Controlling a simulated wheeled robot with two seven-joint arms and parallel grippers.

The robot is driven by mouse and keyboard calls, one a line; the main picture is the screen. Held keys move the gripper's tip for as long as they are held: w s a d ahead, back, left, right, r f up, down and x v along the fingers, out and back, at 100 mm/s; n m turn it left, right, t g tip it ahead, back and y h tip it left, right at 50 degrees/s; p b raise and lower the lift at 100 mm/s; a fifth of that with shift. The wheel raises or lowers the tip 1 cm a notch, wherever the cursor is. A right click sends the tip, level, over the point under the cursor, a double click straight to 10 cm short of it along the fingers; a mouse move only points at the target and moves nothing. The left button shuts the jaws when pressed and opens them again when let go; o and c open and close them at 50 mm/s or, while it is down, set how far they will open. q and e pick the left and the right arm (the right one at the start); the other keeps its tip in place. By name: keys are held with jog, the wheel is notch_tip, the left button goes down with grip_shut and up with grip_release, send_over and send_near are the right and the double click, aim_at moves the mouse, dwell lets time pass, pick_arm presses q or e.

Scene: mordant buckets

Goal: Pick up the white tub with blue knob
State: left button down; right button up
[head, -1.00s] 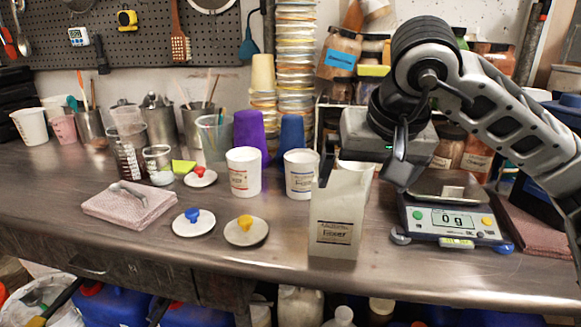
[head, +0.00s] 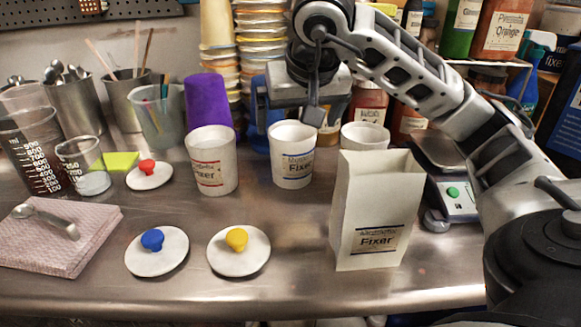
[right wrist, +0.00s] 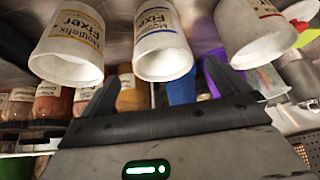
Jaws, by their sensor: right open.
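A white tub with a blue-striped Fixer label (head: 292,160) stands open on the bench; it also shows in the right wrist view (right wrist: 162,45), in line with the gap between the fingers. A flat white lid with a blue knob (head: 156,250) lies apart from it, nearer the front edge. My right gripper (head: 289,112) is open and empty, by the top of this tub in the head view, its fingers pointing down. Exact clearance to the rim is unclear. My left gripper is not in view.
A red-labelled white tub (head: 211,165) stands left of it, another white tub (head: 364,137) right, partly behind the Fixer bag (head: 372,240). Purple cup (head: 208,103) stands behind. Lids with yellow (head: 238,255) and red knobs (head: 149,178) lie on the bench.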

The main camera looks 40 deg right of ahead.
jog(key=x, duration=0.8)
jog(key=shift+w+a+b, duration=0.15)
jog(key=shift+w+b, duration=0.05)
jog(key=shift+b, duration=0.1)
jog(key=c, duration=1.1)
